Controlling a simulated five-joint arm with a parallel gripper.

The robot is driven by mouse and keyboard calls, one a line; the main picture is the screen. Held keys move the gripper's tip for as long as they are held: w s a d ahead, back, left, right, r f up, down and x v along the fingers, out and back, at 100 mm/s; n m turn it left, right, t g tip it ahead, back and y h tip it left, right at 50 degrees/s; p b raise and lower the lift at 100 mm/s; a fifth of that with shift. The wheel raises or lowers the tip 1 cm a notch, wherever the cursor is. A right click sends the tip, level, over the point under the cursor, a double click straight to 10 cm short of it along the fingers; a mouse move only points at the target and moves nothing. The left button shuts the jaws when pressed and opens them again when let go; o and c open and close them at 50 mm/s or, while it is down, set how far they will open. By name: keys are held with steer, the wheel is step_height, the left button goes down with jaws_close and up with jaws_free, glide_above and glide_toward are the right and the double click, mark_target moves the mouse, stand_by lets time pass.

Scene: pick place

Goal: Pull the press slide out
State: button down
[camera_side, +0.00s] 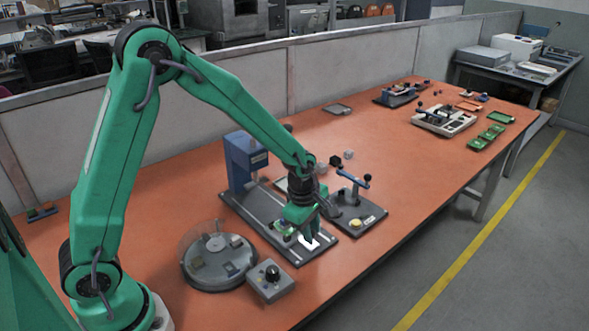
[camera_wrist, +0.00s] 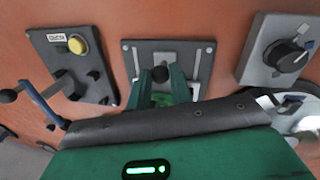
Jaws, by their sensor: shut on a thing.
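The press has a blue column (camera_side: 240,163) on a long grey base plate (camera_side: 262,217) with light rails. My gripper (camera_side: 308,230) is lowered over the front end of this plate, pointing down. The knob lies between two light rails of the grey plate (camera_wrist: 130,47). A small white part (camera_side: 311,243) shows just below the fingers. The fingers and wrist hide most of the slide.
A fixture with a blue-handled lever and yellow button (camera_side: 368,220) stands close on the right. A round turntable (camera_side: 213,262) and a grey box with a black dial (camera_side: 270,281) stand on the left and front. Farther right, the orange bench (camera_side: 400,160) has clear room.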

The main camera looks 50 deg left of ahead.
steer(key=shift+d, duration=0.9)
steer(key=c, duration=1.3)
jaws_free()
steer(key=shift+o, duration=0.2)
steer(key=shift+a+r, duration=0.1)
steer(key=shift+r, duration=0.05)
step_height(320, 180, up, 7)
steer(key=s, duration=0.1)
steer(key=shift+s+r, duration=0.2)
steer(key=shift+a, duration=0.1)
